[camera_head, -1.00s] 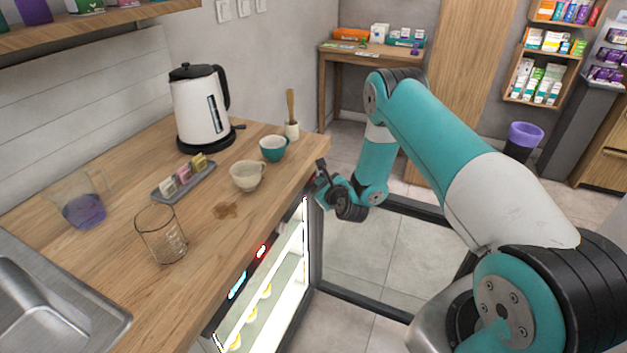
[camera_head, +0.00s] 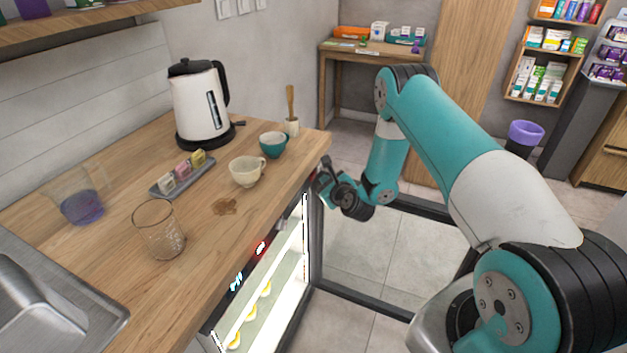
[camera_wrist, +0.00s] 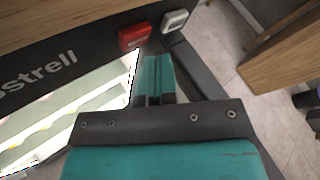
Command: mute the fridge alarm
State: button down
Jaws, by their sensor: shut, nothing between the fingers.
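The fridge (camera_head: 272,285) is under the wooden counter, lit inside, with its glass door (camera_head: 390,245) swung open. Its dark top panel has a cyan display (camera_head: 236,282) and a glowing red readout (camera_head: 260,248). In the wrist view the panel (camera_wrist: 95,58) carries part of a brand name, a red button (camera_wrist: 135,36) with small lettering and a pale grey button (camera_wrist: 174,20) to its right. My gripper (camera_wrist: 155,62) is shut and empty, its tips just below the two buttons. I cannot tell whether they touch. In the head view my gripper (camera_head: 322,168) is at the counter's front right corner.
On the counter (camera_head: 110,275) stand a kettle (camera_head: 200,105), a cream cup (camera_head: 246,173), a teal cup (camera_head: 272,145), a glass beaker (camera_head: 160,232) and a small tray (camera_head: 160,190). The counter edge lies close to my gripper. Floor shows through the open door.

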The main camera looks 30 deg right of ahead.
jog(key=shift+d, duration=0.1)
jog(key=s+d+b, duration=0.1)
jog(key=s+b, duration=0.1)
jog(key=b, duration=0.1)
jog(key=s+d+b, duration=0.2)
jog(key=b, duration=0.1)
dwell(0.5)
jog(key=shift+a, duration=0.15)
dwell(0.6)
